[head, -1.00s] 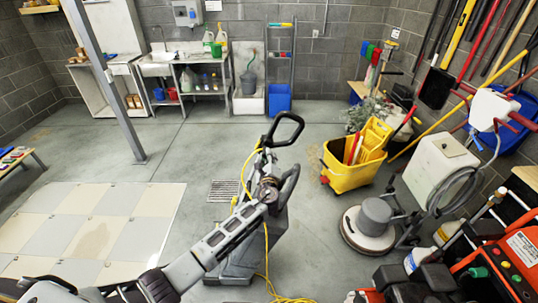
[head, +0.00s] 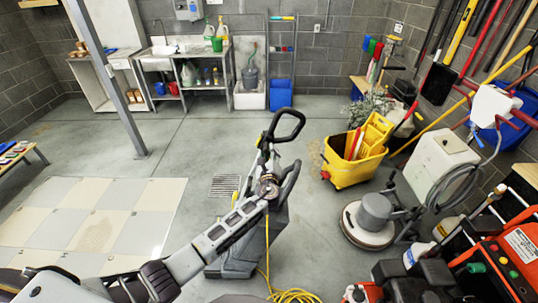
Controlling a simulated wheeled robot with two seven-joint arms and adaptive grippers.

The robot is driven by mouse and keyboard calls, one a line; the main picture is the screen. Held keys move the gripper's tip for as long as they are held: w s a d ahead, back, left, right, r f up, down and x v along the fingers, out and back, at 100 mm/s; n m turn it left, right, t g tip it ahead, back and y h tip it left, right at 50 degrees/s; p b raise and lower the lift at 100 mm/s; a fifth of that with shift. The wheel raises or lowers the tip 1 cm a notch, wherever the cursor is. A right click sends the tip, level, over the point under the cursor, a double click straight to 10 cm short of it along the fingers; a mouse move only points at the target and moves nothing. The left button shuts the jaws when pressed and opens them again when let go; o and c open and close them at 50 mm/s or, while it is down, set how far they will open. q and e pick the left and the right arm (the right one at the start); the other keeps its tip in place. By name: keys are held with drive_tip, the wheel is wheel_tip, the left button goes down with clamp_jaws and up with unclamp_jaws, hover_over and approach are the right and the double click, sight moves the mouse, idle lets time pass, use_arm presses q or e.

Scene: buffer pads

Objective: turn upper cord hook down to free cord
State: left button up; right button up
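A grey upright floor machine (head: 240,262) with a black loop handle (head: 287,122) stands in the middle of the floor. My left gripper (head: 268,186) is at its upper shaft, just below the loop handle. The fingers are small and overlap the dark shaft, so I cannot tell whether they are open or shut. The upper cord hook is too small or hidden to make out there. The yellow cord (head: 267,245) runs down the machine's right side to coils on the floor at the bottom. A small yellow bit shows left of my arm. My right gripper is out of view.
A yellow mop bucket (head: 345,173) stands to the right, with a round floor polisher (head: 375,208) in front of it. An orange machine (head: 510,262) fills the lower right. Pale floor pads (head: 90,222) lie at left. Floor behind the machine is clear.

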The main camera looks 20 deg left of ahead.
use_arm(q)
drive_tip(key=shift+r, duration=0.1)
drive_tip(key=v, duration=1.2)
idle(0.5)
idle(0.5)
